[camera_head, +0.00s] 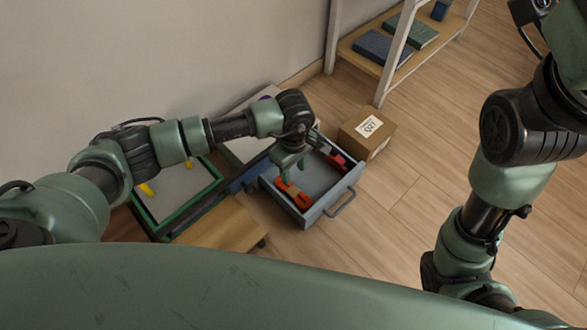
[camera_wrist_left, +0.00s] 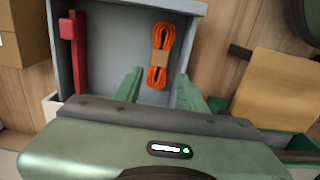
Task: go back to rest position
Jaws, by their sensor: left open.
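My left gripper (camera_head: 288,166) is over the open grey drawer (camera_head: 316,216). In the left wrist view its two green fingers (camera_wrist_left: 168,92) are spread apart with nothing between them. A bundled orange cord (camera_wrist_left: 160,55) with a tan band lies in the drawer beyond the fingertips; it also shows in the head view (camera_head: 296,194). A red tool (camera_wrist_left: 75,48) lies along the drawer's side. My right arm hangs at the right of the head view, and its gripper is out of the picture.
A cardboard box (camera_head: 366,133) stands on the floor by the drawer. A shelf (camera_head: 362,58) with books is at the back. A green-rimmed tray (camera_head: 214,168) with yellow pieces lies left of the drawer, near a wooden surface (camera_head: 220,226). Floor right of the drawer is clear.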

